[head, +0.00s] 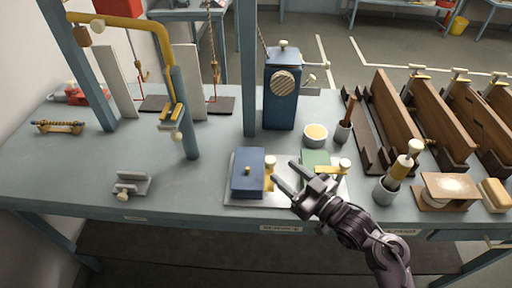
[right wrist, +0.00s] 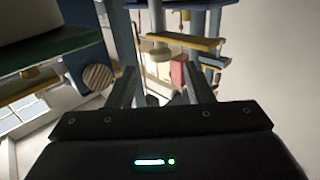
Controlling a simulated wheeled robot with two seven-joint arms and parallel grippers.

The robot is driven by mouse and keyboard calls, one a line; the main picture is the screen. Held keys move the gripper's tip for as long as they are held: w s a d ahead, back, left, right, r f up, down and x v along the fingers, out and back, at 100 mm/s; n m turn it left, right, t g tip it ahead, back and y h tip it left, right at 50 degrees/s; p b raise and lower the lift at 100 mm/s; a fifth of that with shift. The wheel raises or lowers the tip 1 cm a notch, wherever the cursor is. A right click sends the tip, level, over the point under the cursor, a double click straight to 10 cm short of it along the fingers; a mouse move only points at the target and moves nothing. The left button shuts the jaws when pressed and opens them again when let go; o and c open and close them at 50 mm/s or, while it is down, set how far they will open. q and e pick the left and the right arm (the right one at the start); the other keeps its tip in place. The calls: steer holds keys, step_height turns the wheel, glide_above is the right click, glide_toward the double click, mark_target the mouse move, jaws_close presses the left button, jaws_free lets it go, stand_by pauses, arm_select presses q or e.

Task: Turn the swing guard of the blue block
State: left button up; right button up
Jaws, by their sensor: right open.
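The blue block (head: 247,172) sits on a light plate near the front edge of the bench. A small brass knob is on its top face. Its brass swing guard (head: 269,172) is at its right side, with a pale knob at the upper end. My right gripper (head: 283,172) is open and empty, its fingers pointing left just right of the guard. I cannot tell whether it touches the guard. Its open fingers (right wrist: 162,88) also show in the right wrist view, where the guard cannot be made out clearly. My left gripper is not in view.
A green block (head: 314,160) with a guard stands right behind my right gripper. A tall blue box (head: 283,95), a yellow-filled bowl (head: 316,134) and brush pots (head: 385,190) stand nearby. A grey clamp (head: 131,184) lies left; the bench between it and the plate is clear.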

mark_target(274, 163)
steer(key=shift+w+a+r, duration=0.15)
steer(key=shift+w+a, duration=0.2)
steer(key=p+x, duration=0.1)
steer(key=x, duration=0.4)
steer(key=shift+p, duration=0.4)
steer(key=shift+w+a, duration=0.2)
steer(key=shift+s, duration=0.1)
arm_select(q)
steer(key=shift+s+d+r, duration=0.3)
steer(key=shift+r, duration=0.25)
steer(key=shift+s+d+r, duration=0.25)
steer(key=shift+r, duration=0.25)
arm_select(e)
jaws_close()
